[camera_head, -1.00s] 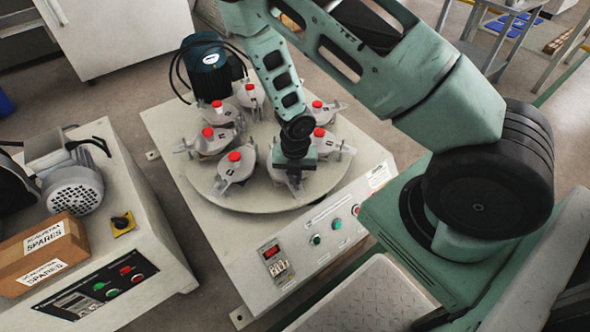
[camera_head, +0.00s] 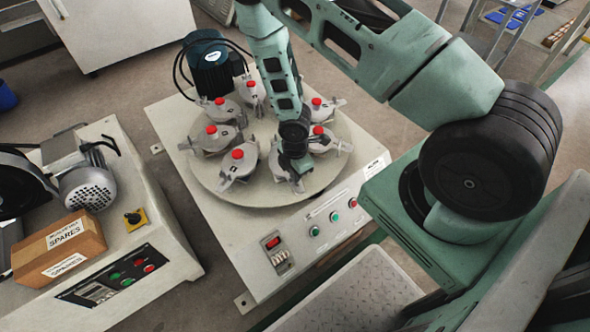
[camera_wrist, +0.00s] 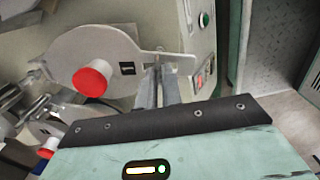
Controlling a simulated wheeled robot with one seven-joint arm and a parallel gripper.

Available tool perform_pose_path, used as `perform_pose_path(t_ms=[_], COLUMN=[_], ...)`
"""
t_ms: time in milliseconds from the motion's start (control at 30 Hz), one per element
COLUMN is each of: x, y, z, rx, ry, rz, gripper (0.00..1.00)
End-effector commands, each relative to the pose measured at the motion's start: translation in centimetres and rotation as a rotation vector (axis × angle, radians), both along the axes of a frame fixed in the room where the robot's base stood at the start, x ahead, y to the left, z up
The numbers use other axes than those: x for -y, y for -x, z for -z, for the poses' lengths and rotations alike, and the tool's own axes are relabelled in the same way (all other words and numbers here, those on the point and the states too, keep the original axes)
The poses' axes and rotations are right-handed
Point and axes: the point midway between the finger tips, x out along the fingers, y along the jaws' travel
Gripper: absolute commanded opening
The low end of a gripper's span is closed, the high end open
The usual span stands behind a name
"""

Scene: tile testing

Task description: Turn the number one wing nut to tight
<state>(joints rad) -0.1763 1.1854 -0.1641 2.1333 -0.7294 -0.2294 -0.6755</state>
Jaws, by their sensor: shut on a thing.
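The pot marked 1 (camera_wrist: 105,52) has a pale grey lid with a red cap (camera_wrist: 92,80) and a black number plate (camera_wrist: 127,69), seen at the upper left of the wrist view. A flat slotted arm of the lid (camera_wrist: 184,60) reaches right. My gripper (camera_wrist: 166,80) is shut at this arm, on the wing nut, which the fingers mostly hide. In the head view my gripper (camera_head: 297,166) is at the near pot of the round turntable (camera_head: 235,202), tilted, and covers the nut and much of that pot.
Several similar red-capped pots (camera_head: 236,165) ring the turntable close to my gripper. A dark motor (camera_head: 208,68) stands behind. A control panel (camera_head: 325,222) is on the machine's front. A cardboard spares box (camera_head: 60,255) sits left.

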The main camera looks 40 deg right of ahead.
Motion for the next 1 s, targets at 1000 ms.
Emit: perform_pose_path(t_ms=[1000], x=[0.02], y=[-0.02], z=[0.02], rx=[0.001], ry=[0.000], rz=[0.218], gripper=[0.16])
